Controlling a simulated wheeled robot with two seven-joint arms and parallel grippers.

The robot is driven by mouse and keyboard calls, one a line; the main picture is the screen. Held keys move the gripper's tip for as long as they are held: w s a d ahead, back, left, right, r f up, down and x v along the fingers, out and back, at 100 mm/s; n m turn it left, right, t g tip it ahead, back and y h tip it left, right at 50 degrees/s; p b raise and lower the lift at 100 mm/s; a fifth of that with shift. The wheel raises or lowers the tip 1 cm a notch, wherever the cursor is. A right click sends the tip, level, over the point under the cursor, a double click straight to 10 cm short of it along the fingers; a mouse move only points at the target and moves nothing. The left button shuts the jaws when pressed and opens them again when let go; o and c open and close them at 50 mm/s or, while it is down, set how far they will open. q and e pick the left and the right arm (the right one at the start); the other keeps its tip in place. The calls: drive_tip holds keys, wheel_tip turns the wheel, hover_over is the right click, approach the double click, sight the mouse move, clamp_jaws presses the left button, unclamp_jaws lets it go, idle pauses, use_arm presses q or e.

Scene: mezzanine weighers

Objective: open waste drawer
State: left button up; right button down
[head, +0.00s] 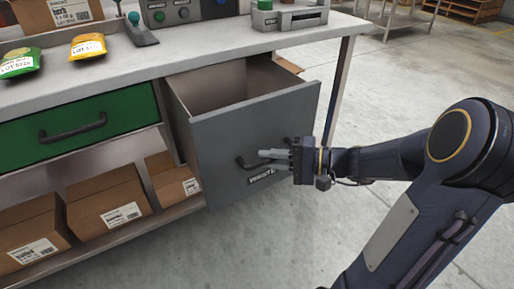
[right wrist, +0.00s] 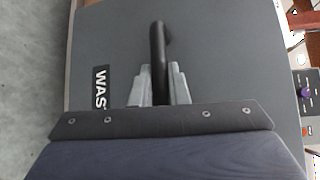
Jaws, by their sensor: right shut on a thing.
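The grey waste drawer (head: 236,139) is pulled out from the right end of the workbench, and its open top shows an empty-looking inside. A black bar handle (head: 245,164) and a partly covered label sit on its front. My right gripper (head: 268,155) is at the front and shut on the handle. In the right wrist view the two fingers (right wrist: 160,88) close around the dark handle (right wrist: 160,50), beside a label reading "WAS" (right wrist: 101,88). My left gripper is not in view.
A closed green drawer (head: 75,132) is to the left. Cardboard boxes (head: 107,207) stand on the lower shelf. Green and yellow packets (head: 88,46), a lever and control boxes are on the worktop (head: 125,66). The floor right of the drawer is clear apart from my arm.

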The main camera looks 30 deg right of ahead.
drive_tip(key=shift+s, duration=1.45)
drive_tip(key=c, duration=1.4)
unclamp_jaws()
drive_tip(key=shift+d, duration=0.1)
drive_tip(key=p+v, duration=0.1)
drive_tip(key=v, duration=0.6)
drive_tip(key=shift+s+d+p, duration=0.3)
drive_tip(key=shift+p, duration=0.1)
